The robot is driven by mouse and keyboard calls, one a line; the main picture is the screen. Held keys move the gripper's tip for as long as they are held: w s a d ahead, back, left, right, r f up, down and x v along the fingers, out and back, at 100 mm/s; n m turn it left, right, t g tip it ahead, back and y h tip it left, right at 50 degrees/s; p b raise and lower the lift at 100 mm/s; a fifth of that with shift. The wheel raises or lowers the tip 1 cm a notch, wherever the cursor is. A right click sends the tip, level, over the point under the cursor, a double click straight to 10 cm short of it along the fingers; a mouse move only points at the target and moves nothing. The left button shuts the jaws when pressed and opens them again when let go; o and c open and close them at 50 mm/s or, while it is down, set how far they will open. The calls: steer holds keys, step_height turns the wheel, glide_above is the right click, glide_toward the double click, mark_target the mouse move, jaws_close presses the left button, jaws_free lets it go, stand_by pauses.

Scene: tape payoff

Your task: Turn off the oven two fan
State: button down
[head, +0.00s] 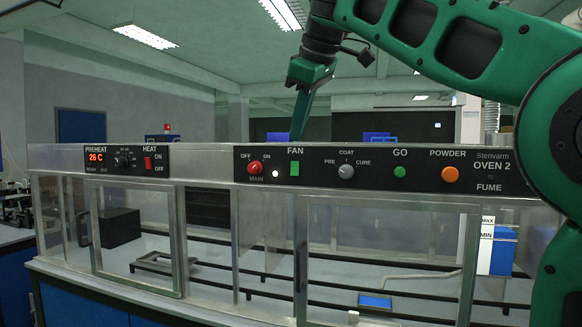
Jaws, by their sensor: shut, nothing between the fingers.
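The oven's long front panel (470,184) bears the label "OVEN 2" at its right. Under the word FAN is a green rectangular switch (294,168); which way it is set I cannot tell. My gripper (297,132) is shut and empty, pointing down. Its tip shows at the panel's top edge, right above the FAN label and apart from the switch in the picture. How far it stands from the panel in depth is unclear.
Left of the switch are a red MAIN knob (255,168) and a lit white lamp (275,173). To its right are a grey COAT/CURE knob (346,171), a green GO button (399,172) and an orange POWDER button (449,174). A red HEAT switch (148,163) sits farther left.

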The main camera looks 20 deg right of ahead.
mark_target(295, 162)
steer(key=x, duration=0.3)
steer(key=d+x, duration=0.1)
steer(key=x, duration=0.3)
steer(key=w+x, duration=0.1)
steer(key=x, duration=0.3)
steer(key=shift+d+r, duration=0.3)
steer(key=shift+d, duration=0.1)
steer(key=shift+w+d, duration=0.35)
steer(key=shift+w, duration=0.2)
steer(key=shift+w+r, duration=0.1)
steer(key=shift+d+r, duration=0.1)
steer(key=shift+r, duration=0.65)
